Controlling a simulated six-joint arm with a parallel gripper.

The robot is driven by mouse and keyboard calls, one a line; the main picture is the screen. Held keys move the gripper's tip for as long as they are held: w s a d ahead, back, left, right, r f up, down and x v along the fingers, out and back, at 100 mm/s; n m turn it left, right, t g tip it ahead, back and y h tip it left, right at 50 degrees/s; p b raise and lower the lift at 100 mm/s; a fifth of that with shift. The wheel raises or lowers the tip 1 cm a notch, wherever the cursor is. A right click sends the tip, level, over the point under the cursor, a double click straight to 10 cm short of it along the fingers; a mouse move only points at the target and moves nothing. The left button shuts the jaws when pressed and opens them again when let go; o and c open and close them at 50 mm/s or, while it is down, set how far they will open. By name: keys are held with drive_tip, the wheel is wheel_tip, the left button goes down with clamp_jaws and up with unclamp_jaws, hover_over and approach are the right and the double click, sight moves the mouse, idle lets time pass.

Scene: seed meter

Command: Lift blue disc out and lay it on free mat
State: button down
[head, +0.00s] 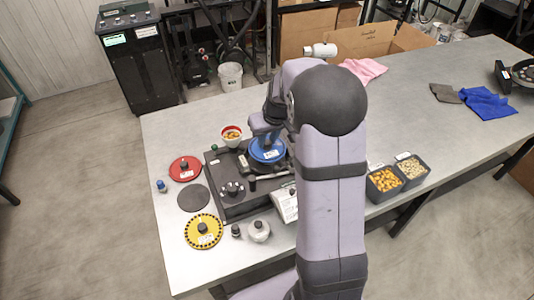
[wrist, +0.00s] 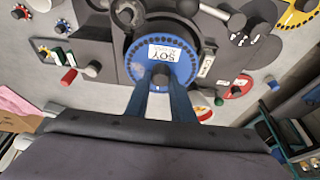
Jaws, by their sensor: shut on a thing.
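The blue disc (head: 267,153) is at the round dark housing of the seed meter (head: 228,206); I cannot tell whether it is seated or slightly raised. In the wrist view the blue disc (wrist: 163,58) carries a white label reading SOY and has a dark centre knob (wrist: 160,76). My gripper (wrist: 160,82) is shut on that knob, one blue finger on each side. In the head view my gripper (head: 267,138) comes down over the disc, partly hidden by my arm. The free mat (head: 193,197) is a bare dark grey circle left of the meter.
A red disc (head: 185,168) lies behind the mat and a yellow disc (head: 203,231) in front of it. A red-rimmed bowl of seeds (head: 231,135) stands behind the meter.

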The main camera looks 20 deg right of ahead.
drive_tip(key=shift+r+p, duration=0.5)
drive_tip(key=shift+r, duration=0.4)
drive_tip(key=shift+s+a+r, duration=0.1)
drive_tip(key=shift+a, duration=0.1)
drive_tip(key=s+a, duration=0.1)
drive_tip(key=s+a+r, duration=0.1)
drive_tip(key=s+a+r+b, duration=0.1)
drive_tip(key=shift+s+a, duration=0.2)
drive_tip(key=shift+a, duration=0.15)
drive_tip(key=w+a+n+g+y+p, duration=0.1)
drive_tip(key=w+a+n+y, duration=0.1)
drive_tip(key=w+a+n, duration=0.3)
drive_tip(key=w+a+n+y+p, duration=0.1)
drive_tip(key=w+a+n+p, duration=0.15)
drive_tip(key=a+n, duration=0.4)
drive_tip(key=s+a+f+n+g+b, duration=0.3)
drive_tip(key=a+f+n+g, duration=0.2)
drive_tip(key=a+f+n, duration=0.5)
drive_tip(key=shift+s+a+n+b, duration=0.2)
drive_tip(key=shift+a+n+b, duration=0.2)
drive_tip(key=shift+n, duration=0.85)
